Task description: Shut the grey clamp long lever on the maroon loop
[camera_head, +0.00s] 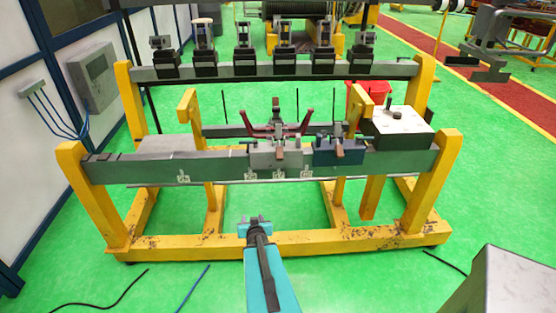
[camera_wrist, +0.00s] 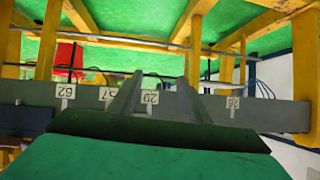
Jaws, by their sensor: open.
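The maroon loop (camera_head: 302,123) shows in the head view as a curved dark-red piece above the middle of the frame's front beam. The grey clamp (camera_head: 272,157) sits on that beam at the loop, left of a dark blue clamp (camera_head: 345,157). A thin grey upright part (camera_head: 276,106) rises behind the grey clamp; I cannot tell surely whether it is the long lever. My gripper (camera_head: 255,219) is open and empty, in front of and below the beam, apart from the clamp. Its two fingers (camera_wrist: 160,82) show in the wrist view, where neither clamp can be made out clearly.
The yellow frame (camera_head: 180,246) carries the green-grey front beam (camera_head: 130,171) with numbered labels. A rear beam (camera_head: 215,72) holds several black clamps. A white-topped box (camera_head: 402,124) stands at right, with a red bin (camera_head: 355,100) behind. Green floor before the frame is mostly clear.

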